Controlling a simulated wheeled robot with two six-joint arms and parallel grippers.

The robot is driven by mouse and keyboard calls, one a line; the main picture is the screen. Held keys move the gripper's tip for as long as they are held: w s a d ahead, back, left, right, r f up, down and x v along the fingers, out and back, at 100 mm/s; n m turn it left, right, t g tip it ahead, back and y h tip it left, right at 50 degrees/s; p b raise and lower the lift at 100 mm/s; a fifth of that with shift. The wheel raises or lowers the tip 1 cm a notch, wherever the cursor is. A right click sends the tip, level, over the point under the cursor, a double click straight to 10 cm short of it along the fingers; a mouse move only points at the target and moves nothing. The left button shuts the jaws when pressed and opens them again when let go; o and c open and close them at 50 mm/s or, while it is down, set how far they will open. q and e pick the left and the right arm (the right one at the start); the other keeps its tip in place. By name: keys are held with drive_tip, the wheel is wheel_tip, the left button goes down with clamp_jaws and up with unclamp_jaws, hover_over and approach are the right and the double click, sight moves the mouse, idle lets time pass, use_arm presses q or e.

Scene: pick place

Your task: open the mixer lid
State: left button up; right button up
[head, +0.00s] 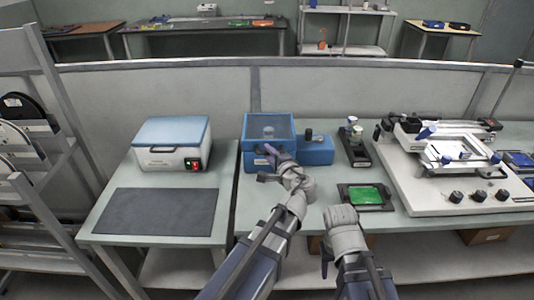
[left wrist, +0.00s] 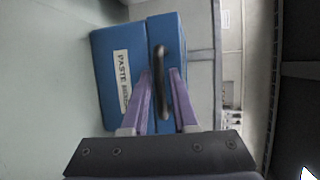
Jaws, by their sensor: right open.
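The mixer is a blue box (head: 319,152) with a see-through blue lid (head: 270,126), which looks shut. It stands at the back of the middle table. In the left wrist view the mixer (left wrist: 108,50) has a white "PASTE" label and a dark handle (left wrist: 161,55). My left gripper (head: 262,164) is at the front of the mixer. In the left wrist view its purple fingers (left wrist: 160,76) lie on either side of the handle; whether they press on it I cannot tell. My right gripper (head: 334,238) is open and empty, pointing down in front of the green-screened device.
A white box with a blue top (head: 172,143) and a dark mat (head: 157,212) are on the left table. A green-screened device (head: 366,197), a dark stand with small jars (head: 353,145) and a large white printing rig (head: 440,165) stand to the right.

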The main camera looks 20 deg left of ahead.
use_arm(q)
clamp_jaws()
idle(1.3)
